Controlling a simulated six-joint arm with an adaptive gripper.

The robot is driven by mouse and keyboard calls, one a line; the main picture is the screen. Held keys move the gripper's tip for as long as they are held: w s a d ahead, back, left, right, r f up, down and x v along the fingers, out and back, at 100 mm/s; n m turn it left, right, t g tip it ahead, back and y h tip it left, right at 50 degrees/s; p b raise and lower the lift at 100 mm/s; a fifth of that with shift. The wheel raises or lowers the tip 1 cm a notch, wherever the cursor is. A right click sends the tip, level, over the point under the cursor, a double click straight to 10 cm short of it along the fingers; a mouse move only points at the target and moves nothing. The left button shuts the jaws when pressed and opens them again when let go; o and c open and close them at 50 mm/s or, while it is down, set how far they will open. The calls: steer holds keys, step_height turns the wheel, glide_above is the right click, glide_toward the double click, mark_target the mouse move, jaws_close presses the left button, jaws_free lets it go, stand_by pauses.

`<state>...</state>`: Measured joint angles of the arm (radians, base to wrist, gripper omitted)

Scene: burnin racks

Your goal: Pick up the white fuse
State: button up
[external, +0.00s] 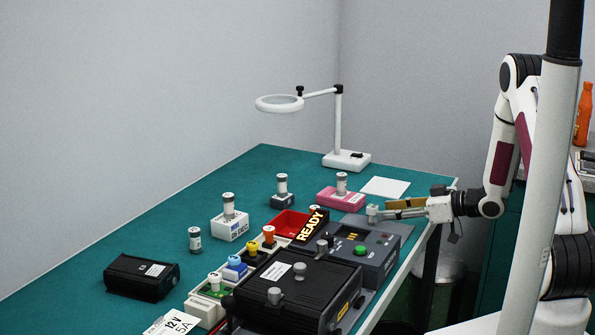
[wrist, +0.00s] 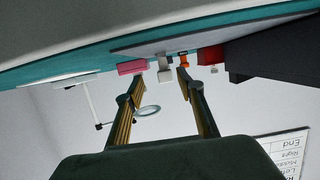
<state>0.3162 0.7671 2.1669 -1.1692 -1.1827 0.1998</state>
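A small white-topped piece (external: 215,281) that looks like the white fuse stands upright in a pale holder at the near end of a row. Blue (external: 235,262), yellow (external: 253,248) and orange (external: 268,235) pieces stand farther along that row. My gripper (external: 384,210) is far to the right of it, low over the grey device's far right end. In the wrist view my gripper (wrist: 161,87) has its fingers apart with nothing held. A pale grey knob-like piece (wrist: 165,73) shows beyond the fingertips, with an orange piece (wrist: 184,62) beside it. The white piece is not clear there.
A black box (external: 300,285) and a grey device with a green button (external: 361,250) stand between my gripper and the row. White cylinders stand on a white block (external: 229,227), a dark block (external: 283,201) and a pink block (external: 340,200). A magnifier lamp (external: 338,125) stands behind.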

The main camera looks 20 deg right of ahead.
mark_target(372, 210)
steer(key=shift+a, duration=0.1)
steer(key=shift+a+r+x, duration=0.15)
steer(key=shift+x, duration=0.75)
steer(key=shift+a+r+x, duration=0.1)
steer(key=shift+a+x, duration=0.05)
steer(key=shift+x, duration=0.7)
steer(key=shift+w+a+f, duration=0.2)
steer(key=shift+w+a, duration=0.15)
steer(key=shift+a, duration=0.15)
steer(key=shift+c, duration=0.5)
jaws_close()
